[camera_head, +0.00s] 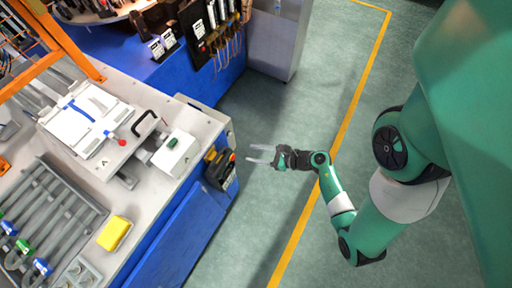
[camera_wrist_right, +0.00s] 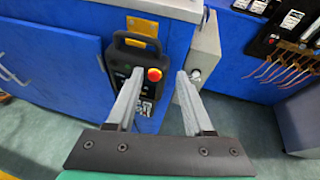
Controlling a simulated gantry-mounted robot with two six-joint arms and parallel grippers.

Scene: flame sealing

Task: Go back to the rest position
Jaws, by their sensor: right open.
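My right gripper (camera_head: 262,154) is open and empty in the head view. It hangs over the green floor, just right of the workbench's blue side. In the right wrist view its two grey fingers (camera_wrist_right: 158,100) are spread apart. Beyond them is a black control box with a handle, a yellow label and a red button (camera_wrist_right: 154,75), mounted at the bench side. The same control box shows in the head view (camera_head: 221,170), left of the fingertips and apart from them. My left gripper is in neither view.
The workbench (camera_head: 196,118) holds a white fixture (camera_head: 86,118), a yellow block (camera_head: 114,233) and grey tubes (camera_head: 45,205). A blue bench with hanging tools (camera_head: 215,30) stands at the back, beside a grey cabinet (camera_head: 275,40). The floor (camera_head: 310,100) with a yellow line is clear.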

